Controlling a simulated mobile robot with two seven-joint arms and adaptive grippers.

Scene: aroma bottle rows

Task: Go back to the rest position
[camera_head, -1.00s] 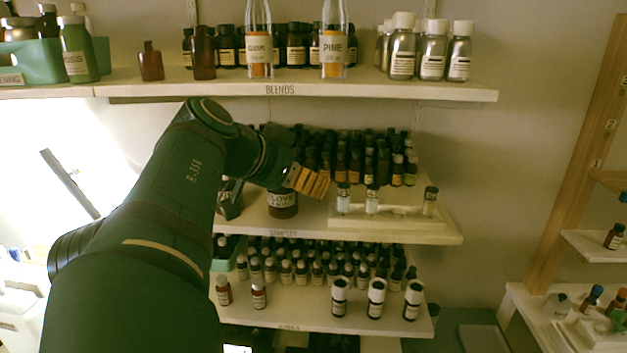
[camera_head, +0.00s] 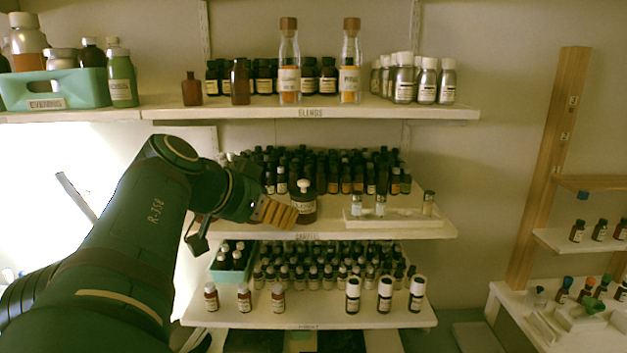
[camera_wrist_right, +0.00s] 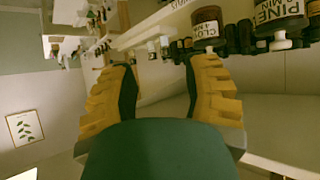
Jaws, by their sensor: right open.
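My right arm reaches in from the lower left in the head view. Its gripper (camera_head: 275,213), with ridged orange fingers, is in front of the middle shelf, just left of a dark brown jar with a pale stopper (camera_head: 304,203). In the right wrist view the two fingers (camera_wrist_right: 160,90) stand wide apart with nothing between them. A brown labelled jar (camera_wrist_right: 207,25) shows beyond the right finger in that view, apart from it. My left gripper is not in view.
The top shelf (camera_head: 420,110) holds glass bottles and a green crate (camera_head: 85,90). The middle shelf (camera_head: 435,228) and lower shelf (camera_head: 330,320) carry rows of small bottles. A wooden rack (camera_head: 545,170) stands at the right. Bare wall lies between shelves and rack.

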